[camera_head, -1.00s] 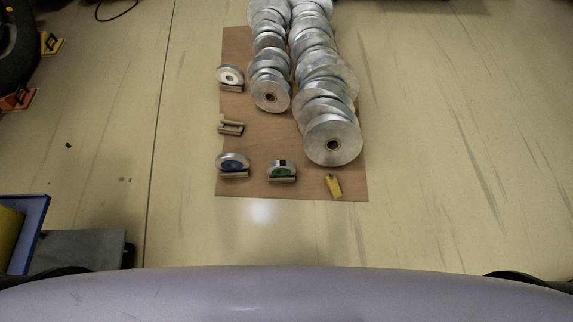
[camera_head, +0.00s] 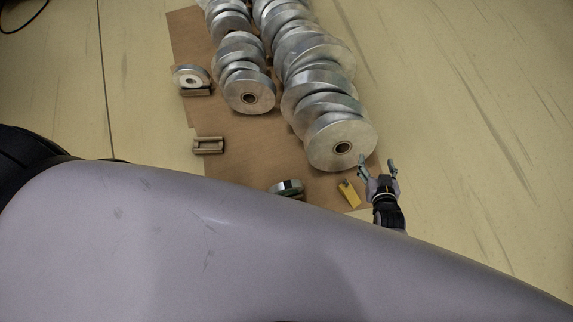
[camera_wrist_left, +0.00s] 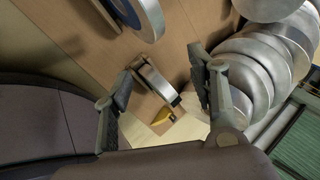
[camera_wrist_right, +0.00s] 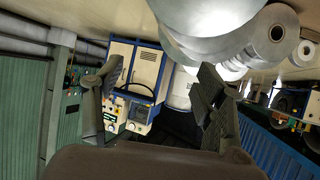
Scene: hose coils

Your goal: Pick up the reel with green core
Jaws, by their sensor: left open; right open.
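The reel with green core (camera_head: 287,187) stands near the front edge of the brown board in the head view, its lower part hidden behind my body. In the left wrist view a small silver reel (camera_wrist_left: 156,78), likely the same one, stands beyond and between the fingers of my left gripper (camera_wrist_left: 160,76); its core colour is hidden. The left gripper is open, empty and apart from it. My right gripper (camera_head: 376,162) is open and empty, right of the yellow tag (camera_head: 349,193) and close to the front large reel. It also shows open in the right wrist view (camera_wrist_right: 158,68).
Two rows of large silver reels (camera_head: 340,145) cover the board's right side. A white-faced small reel (camera_head: 191,77) and an empty holder (camera_head: 208,145) stand at left. A blue-cored reel (camera_wrist_left: 142,17) is at the left wrist view's top. Bare board (camera_head: 240,155) lies between.

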